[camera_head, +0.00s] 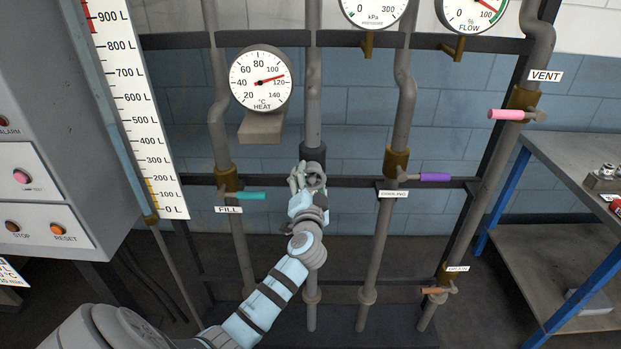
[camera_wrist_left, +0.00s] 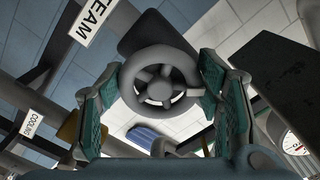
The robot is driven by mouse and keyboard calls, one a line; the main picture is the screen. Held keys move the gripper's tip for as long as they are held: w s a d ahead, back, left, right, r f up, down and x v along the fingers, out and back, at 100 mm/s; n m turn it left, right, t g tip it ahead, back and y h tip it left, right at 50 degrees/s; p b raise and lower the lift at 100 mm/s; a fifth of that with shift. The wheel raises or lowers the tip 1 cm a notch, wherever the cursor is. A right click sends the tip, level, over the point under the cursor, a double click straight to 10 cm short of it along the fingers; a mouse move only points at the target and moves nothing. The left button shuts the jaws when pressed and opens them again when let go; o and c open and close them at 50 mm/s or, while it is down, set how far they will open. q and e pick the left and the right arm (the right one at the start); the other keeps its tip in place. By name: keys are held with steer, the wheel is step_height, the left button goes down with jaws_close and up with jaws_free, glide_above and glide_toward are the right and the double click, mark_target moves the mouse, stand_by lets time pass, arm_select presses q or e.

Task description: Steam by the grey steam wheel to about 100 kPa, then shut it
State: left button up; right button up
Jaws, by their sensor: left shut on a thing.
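The grey steam wheel (camera_wrist_left: 160,84) shows as a spoked ring in the left wrist view, close between the finger pads. In the head view it is a small grey wheel (camera_head: 314,175) on the middle vertical pipe, partly hidden by my gripper. My left gripper (camera_head: 307,180) reaches it from below and is shut on its rim. The STEAM label (camera_wrist_left: 94,20) is beside the wheel in the wrist view. The kPa pressure gauge (camera_head: 375,10) is cut off by the top edge of the head view. Its needle is not visible. My right gripper is not in view.
The teal FILL handle (camera_head: 237,196) is left of the wheel; the purple COOLING handle (camera_head: 434,177) is right. A pink VENT handle (camera_head: 506,114) and orange DRAIN handle (camera_head: 433,290) are farther right. A workbench (camera_head: 575,155) stands at right.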

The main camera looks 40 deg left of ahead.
arm_select(q)
steer(key=m+p, duration=0.2)
steer(key=m, duration=0.3)
steer(key=shift+s+r, duration=0.1)
steer(key=shift+r, duration=0.05)
steer(key=shift+m+p, duration=0.8)
steer(key=shift+m, duration=1)
steer(key=o, duration=1.2)
steer(key=shift+c, duration=0.2)
steer(key=v, duration=1.2)
